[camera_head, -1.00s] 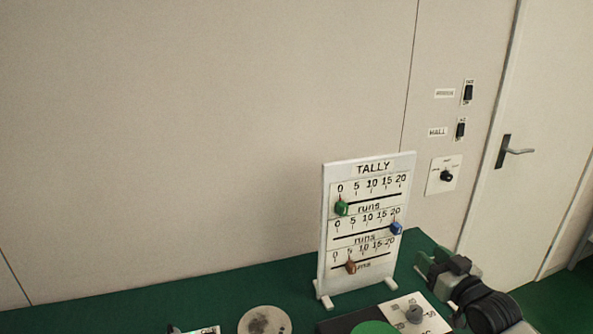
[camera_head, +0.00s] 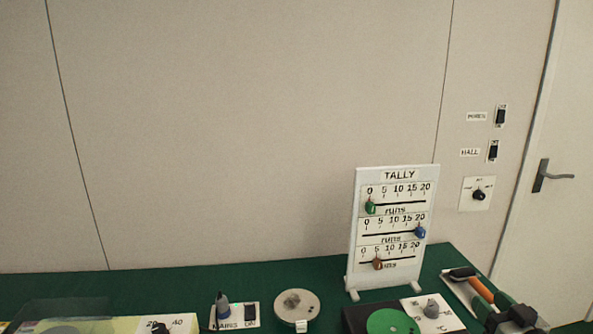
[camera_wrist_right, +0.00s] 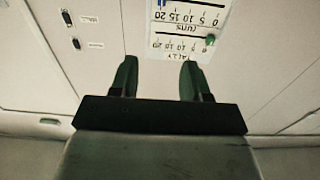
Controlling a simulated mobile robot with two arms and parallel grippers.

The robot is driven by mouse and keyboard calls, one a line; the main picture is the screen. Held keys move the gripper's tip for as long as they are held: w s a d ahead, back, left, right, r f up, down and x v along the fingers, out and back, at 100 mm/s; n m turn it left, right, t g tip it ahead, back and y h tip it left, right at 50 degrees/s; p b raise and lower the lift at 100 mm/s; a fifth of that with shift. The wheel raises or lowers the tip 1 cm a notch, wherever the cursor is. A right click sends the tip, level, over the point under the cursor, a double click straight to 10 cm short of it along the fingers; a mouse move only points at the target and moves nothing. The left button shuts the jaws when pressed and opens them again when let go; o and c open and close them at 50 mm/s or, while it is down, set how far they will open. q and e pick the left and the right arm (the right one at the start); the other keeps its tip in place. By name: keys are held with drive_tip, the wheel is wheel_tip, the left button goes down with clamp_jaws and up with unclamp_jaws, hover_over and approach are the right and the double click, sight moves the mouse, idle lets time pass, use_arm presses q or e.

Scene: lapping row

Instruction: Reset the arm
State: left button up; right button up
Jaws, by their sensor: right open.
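My right gripper (camera_head: 484,304) is at the bottom right of the head view, low over the right end of the green table and partly cut off by the frame. In the right wrist view its two green fingers (camera_wrist_right: 158,75) stand well apart with nothing between them. The tally board appears upside down beyond them, apart from the fingertips. My left gripper is in neither current view.
A white tally board (camera_head: 352,230) with several sliders stands on the green table (camera_head: 200,280). In front are a round plate (camera_head: 311,306), a green disc (camera_head: 392,322), a dial plate (camera_head: 444,318) and an orange-handled tool (camera_head: 475,283). Wall switches (camera_head: 493,151) and a door (camera_head: 560,215) are at right.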

drive_tip(key=s+a+f+g, duration=0.1)
drive_tip(key=a+f, duration=0.1)
drive_tip(key=s+a+f+g, duration=0.1)
drive_tip(key=a+f, duration=0.1)
drive_tip(key=f, duration=0.1)
drive_tip(key=s+a+f+g, duration=0.1)
drive_tip(key=a+f, duration=0.1)
drive_tip(key=shift+s+f+n, duration=0.15)
drive_tip(key=shift+f+n, duration=0.05)
drive_tip(key=shift+n, duration=0.1)
drive_tip(key=s+a+f+g, duration=0.5)
drive_tip(key=s+a+f, duration=0.3)
drive_tip(key=s, duration=0.2)
drive_tip(key=s+a+f+g+h, duration=0.1)
drive_tip(key=s+a+g, duration=0.15)
drive_tip(key=s, duration=0.55)
drive_tip(key=s+a+g+h, duration=0.15)
drive_tip(key=s+g, duration=0.25)
drive_tip(key=s, duration=0.5)
wheel_tip(320, 180, down, 26)
drive_tip(key=g, duration=0.1)
use_arm(q)
drive_tip(key=shift+w+r+p, duration=0.25)
drive_tip(key=shift+r+p, duration=0.6)
use_arm(e)
drive_tip(key=s+d+f+g, duration=0.1)
drive_tip(key=s+d+f, duration=0.1)
drive_tip(key=s+f, duration=1.2)
drive_tip(key=s, duration=0.2)
drive_tip(key=shift+s+f, duration=0.4)
